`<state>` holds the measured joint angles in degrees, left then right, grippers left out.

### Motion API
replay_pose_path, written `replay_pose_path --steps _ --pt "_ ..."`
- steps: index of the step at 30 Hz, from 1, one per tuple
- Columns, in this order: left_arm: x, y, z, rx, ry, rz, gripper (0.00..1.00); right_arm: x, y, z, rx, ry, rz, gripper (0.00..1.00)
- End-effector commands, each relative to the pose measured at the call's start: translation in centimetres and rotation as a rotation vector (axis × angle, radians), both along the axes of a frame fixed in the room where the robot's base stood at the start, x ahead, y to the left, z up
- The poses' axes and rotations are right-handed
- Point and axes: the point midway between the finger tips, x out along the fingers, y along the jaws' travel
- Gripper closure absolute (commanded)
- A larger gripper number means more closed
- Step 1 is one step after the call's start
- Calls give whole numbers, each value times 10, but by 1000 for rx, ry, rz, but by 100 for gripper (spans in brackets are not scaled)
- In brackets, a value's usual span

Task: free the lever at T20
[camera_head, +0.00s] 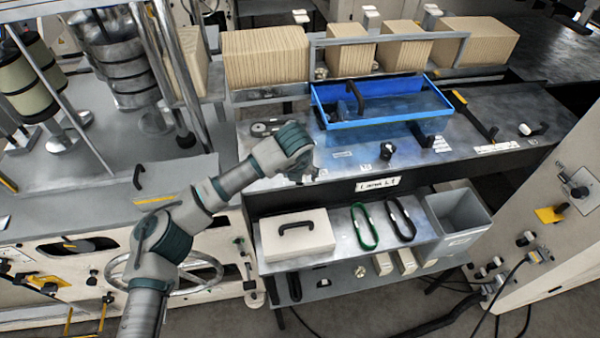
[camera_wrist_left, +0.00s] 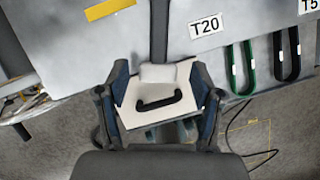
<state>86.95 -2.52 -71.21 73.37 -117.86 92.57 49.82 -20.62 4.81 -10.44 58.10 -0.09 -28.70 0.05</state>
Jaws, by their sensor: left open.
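The T20 label (camera_wrist_left: 206,25) is on the grey bench top in the left wrist view. Left of it a dark bar (camera_wrist_left: 160,28), which looks like the lever, runs down from the top edge of the picture. Its near end lies between my fingers, by a pale block (camera_wrist_left: 157,72); I cannot tell whether they are joined. My left gripper (camera_wrist_left: 160,67) is open, with one finger on each side and no visible grip. In the head view my left gripper (camera_head: 307,172) is at the bench's front left edge, and the lever there is hidden or too small to tell.
A blue tray (camera_head: 390,119) stands on the bench. Below, a shelf holds a white box (camera_head: 315,238) with a black handle, a green loop (camera_head: 364,228), a black loop (camera_head: 401,219) and a grey bin (camera_head: 455,232). A yellow strip (camera_wrist_left: 110,9) lies left of the bar.

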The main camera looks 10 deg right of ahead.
Motion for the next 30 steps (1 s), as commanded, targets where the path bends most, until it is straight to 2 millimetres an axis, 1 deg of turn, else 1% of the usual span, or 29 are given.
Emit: replay_pose_path --steps 5,9,12,15,18,21,30 --pt "-10 4 29 -2 -5 0 33 -2 -2 0 -3 4 1 56" --pt "-21 8 60 -2 -6 0 33 -2 -2 0 -4 4 2 56" --pt "-28 11 78 -2 -5 0 33 -3 -3 0 -4 5 2 56" --pt "-34 12 92 -1 -3 0 33 -3 -3 -1 -4 5 2 56" --pt "-37 13 101 -1 -2 0 33 -3 -3 -1 -5 6 3 56" --pt "-39 14 105 0 0 0 33 -3 -3 -1 -5 6 3 56" --pt "-39 14 106 0 0 0 33 -3 -3 -1 -5 8 3 56"
